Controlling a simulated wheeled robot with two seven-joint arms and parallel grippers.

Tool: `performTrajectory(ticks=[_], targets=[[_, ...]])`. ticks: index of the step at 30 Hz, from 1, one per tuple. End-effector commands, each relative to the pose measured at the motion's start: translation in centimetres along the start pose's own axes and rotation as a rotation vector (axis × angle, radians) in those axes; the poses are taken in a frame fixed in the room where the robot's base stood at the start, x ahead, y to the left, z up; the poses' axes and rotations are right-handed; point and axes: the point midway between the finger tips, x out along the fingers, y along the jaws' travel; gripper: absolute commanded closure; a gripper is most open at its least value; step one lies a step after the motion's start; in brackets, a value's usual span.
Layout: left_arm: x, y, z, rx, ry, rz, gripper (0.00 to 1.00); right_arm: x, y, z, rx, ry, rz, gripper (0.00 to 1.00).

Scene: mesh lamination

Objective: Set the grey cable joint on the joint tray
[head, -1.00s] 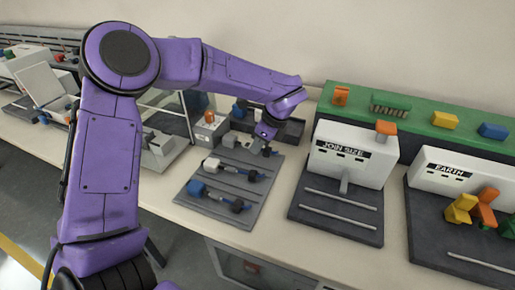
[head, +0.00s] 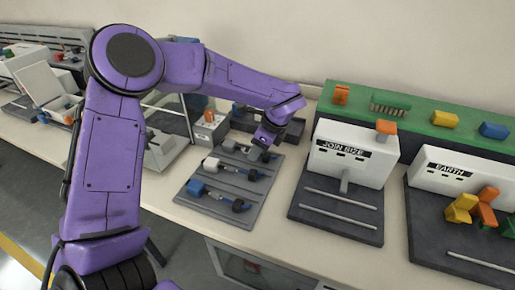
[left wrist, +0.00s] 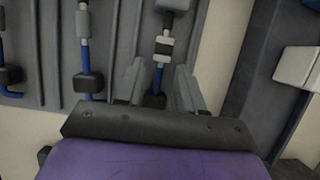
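The joint tray (head: 215,207) is a grey slatted board on the bench in the head view, also seen in the left wrist view (left wrist: 60,50). The grey cable joint (head: 231,145) lies at its far row; its block also shows at the top of the left wrist view (left wrist: 172,5). Its blue cable has black and white bands (left wrist: 163,47). My left gripper (head: 265,143) is over the right end of this cable. Its fingers (left wrist: 160,82) stand apart on either side of the cable, with gaps visible. The cable's end is partly hidden by the gripper.
A white cable joint (head: 211,165) and a blue cable joint (head: 196,188) lie in nearer rows. The JOIN SIZE stand (head: 350,160) is to the right, with the EARTH stand (head: 450,180) beyond. A dark bin (head: 290,133) is behind my gripper.

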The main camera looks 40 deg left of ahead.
Motion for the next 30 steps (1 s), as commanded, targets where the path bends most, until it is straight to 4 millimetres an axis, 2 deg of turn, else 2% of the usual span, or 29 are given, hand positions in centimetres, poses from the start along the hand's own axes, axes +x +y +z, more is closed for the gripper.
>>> performTrajectory(ticks=[9, 12, 15, 19, 30], targets=[[-7.9, -0.1, 0.0, -0.002, 0.001, -0.006, 0.63, 0.2, 0.0, 0.1, 0.000, 0.000, 0.000, 1.00], [-10.0, -0.1, 0.0, -0.002, 0.001, -0.006, 0.63, 0.2, 0.0, 0.1, 0.000, 0.000, 0.000, 1.00], [-11.2, -0.1, 0.0, -0.001, 0.000, -0.004, 0.63, 0.2, 0.0, 0.1, 0.000, 0.000, 0.000, 1.00], [-11.9, 0.0, 0.0, 0.001, 0.001, -0.002, 0.63, 0.1, 0.0, 0.1, 0.000, 0.000, 0.000, 1.00], [-11.9, 0.0, 0.0, 0.000, 0.001, -0.002, 0.63, 0.1, 0.0, 0.1, 0.000, 0.000, 0.000, 1.00]])
